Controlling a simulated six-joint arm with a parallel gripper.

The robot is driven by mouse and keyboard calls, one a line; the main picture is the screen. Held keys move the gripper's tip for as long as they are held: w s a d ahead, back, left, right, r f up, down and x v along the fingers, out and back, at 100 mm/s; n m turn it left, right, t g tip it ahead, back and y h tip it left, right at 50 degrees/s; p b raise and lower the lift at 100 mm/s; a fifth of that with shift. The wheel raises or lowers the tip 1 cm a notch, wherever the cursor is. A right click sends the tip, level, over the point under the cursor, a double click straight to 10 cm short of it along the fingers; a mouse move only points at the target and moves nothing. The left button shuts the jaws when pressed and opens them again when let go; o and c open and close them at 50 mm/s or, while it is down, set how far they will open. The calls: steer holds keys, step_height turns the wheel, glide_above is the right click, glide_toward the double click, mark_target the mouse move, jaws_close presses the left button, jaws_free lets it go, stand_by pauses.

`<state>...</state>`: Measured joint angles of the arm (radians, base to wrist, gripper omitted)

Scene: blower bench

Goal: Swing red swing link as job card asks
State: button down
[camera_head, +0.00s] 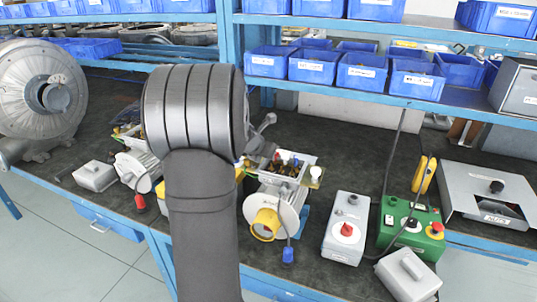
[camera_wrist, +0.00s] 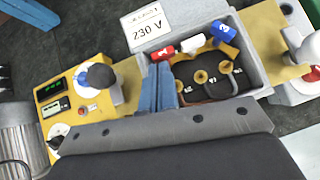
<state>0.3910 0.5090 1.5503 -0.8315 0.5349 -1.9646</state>
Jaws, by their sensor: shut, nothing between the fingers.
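The red swing link (camera_wrist: 162,52) is at the upper left of an open grey terminal box (camera_wrist: 262,80) in the wrist view. A white link (camera_wrist: 192,44) and a blue link (camera_wrist: 224,32) are to its right. Several brass studs (camera_wrist: 201,76) stand on the dark floor of the box. The job card (camera_wrist: 146,24) behind reads 230 V. My gripper (camera_wrist: 158,80) is shut and empty, its blue fingers at the box's left end, just below the red link in the picture; I cannot tell whether they touch. The head view shows the box (camera_head: 285,170) partly behind my arm.
A yellow panel (camera_wrist: 85,105) with a green display and a black knob adjoins the box on the left. Right of the motor in the head view are a grey box with a red knob (camera_head: 345,235) and a green control box (camera_head: 410,225). A shelf with blue bins (camera_head: 362,72) hangs behind.

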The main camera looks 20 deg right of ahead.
steer(key=shift+w+m+g, duration=0.15)
steer(key=shift+m+g, duration=0.15)
steer(key=shift+m, duration=0.1)
steer(key=m+g, duration=0.1)
steer(key=m, duration=0.1)
steer(key=w+m+g+h, duration=0.1)
steer(key=m+g, duration=0.1)
steer(key=shift+w+a, duration=0.15)
steer(key=m+g, duration=0.1)
steer(key=m, duration=0.1)
steer(key=w+m+g, duration=0.1)
steer(key=m+g, duration=0.2)
steer(key=shift+w+d+m, duration=0.25)
steer(key=shift+w+m, duration=0.05)
steer(key=shift+m, duration=0.1)
steer(key=shift+w+d+m+g, duration=0.1)
steer(key=shift+m+g, duration=0.5)
steer(key=shift+w+d, duration=0.5)
stand_by(0.5)
steer(key=shift+s, duration=0.1)
steer(key=shift+s+d, duration=0.5)
steer(key=shift+s, duration=0.15)
steer(key=v, duration=1.8)
steer(key=shift+w+a, duration=0.3)
steer(key=shift+w, duration=0.05)
steer(key=shift+f, duration=0.1)
